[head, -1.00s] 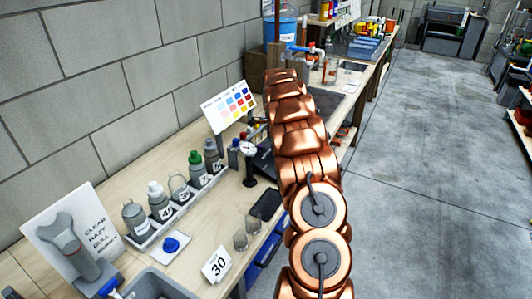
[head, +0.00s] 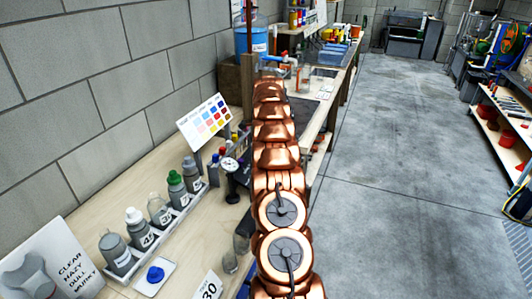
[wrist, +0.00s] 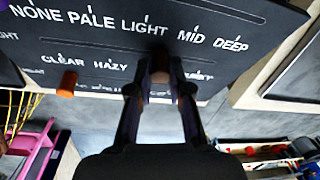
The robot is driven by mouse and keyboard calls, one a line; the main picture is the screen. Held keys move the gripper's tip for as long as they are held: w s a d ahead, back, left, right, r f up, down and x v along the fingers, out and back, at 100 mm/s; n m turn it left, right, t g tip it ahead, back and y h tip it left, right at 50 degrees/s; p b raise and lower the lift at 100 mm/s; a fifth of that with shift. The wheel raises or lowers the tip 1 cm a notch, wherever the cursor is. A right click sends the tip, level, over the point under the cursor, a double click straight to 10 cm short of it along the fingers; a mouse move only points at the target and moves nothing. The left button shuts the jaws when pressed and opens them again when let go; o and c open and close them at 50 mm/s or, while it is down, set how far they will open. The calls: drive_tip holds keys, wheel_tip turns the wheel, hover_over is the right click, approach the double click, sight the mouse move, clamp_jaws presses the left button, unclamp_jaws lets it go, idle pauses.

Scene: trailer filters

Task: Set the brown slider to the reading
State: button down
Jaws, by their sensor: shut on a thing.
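A dark panel (wrist: 245,15) fills the top of the wrist view, with a row reading NONE, PALE, LIGHT, MID, DEEP and a lower row starting CLEAR, HAZY. My gripper (wrist: 160,82) is shut on a brown knob (wrist: 160,64), which sits below the upper row around LIGHT and MID. Its exact setting is hard to tell, as the fingers cover part of it. An orange-brown knob (wrist: 67,84) stands out at the left of the lower row, near CLEAR. The fingers hide part of the lower row's words. My gripper is not visible in the head view, where my copper arm reaches away along the bench.
The bench (head: 120,205) holds a colour chart (head: 205,121), a rack of bottles (head: 150,240), a round gauge (head: 230,165), a CLEAR HAZY DULL MURKY sign (head: 75,270) and a card with 30 (head: 207,287). Open floor (head: 400,150) lies to the right.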

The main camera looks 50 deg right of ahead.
drive_tip(key=shift+w, duration=0.15)
drive_tip(key=c, duration=1.1)
unclamp_jaws()
drive_tip(key=shift+d, duration=0.1)
drive_tip(key=shift+o, duration=0.2)
drive_tip(key=shift+s+a+r, duration=0.1)
drive_tip(key=shift+s+r, duration=0.05)
drive_tip(key=shift+r, duration=1.65)
drive_tip(key=shift+s+a+r, duration=0.1)
drive_tip(key=shift+r, duration=1.65)
drive_tip(key=shift+a+r, duration=0.1)
drive_tip(key=shift+r, duration=0.05)
